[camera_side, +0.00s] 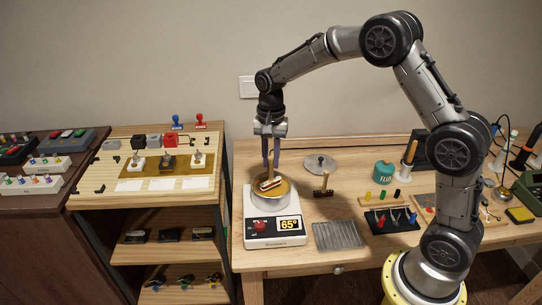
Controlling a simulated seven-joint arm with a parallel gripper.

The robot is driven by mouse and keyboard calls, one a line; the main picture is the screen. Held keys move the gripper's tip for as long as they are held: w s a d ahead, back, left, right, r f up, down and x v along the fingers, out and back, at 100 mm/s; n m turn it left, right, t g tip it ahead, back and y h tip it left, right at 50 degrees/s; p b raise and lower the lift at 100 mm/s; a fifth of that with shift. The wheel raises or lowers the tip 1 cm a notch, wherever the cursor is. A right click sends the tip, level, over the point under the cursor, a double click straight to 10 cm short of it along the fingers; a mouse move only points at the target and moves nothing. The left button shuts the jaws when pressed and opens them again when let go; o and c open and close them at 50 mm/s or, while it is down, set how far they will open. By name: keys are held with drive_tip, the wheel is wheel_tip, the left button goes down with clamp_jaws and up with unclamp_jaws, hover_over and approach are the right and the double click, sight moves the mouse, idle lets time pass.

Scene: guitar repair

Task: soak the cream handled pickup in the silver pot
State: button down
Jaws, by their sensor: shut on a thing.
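The silver pot (270,203) stands on a white heater (276,231) whose display reads 65°. Amber liquid or wax shows inside the pot's rim.
A round lid (320,163) lies on the bench behind right. A dark handled pickup (322,187) lies right of the pot, and a ribbed grey tray (338,235) lies in front of it.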

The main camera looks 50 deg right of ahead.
drive_tip(key=shift+f, duration=1.9)
drive_tip(key=shift+f, duration=0.3)
idle(5.8)
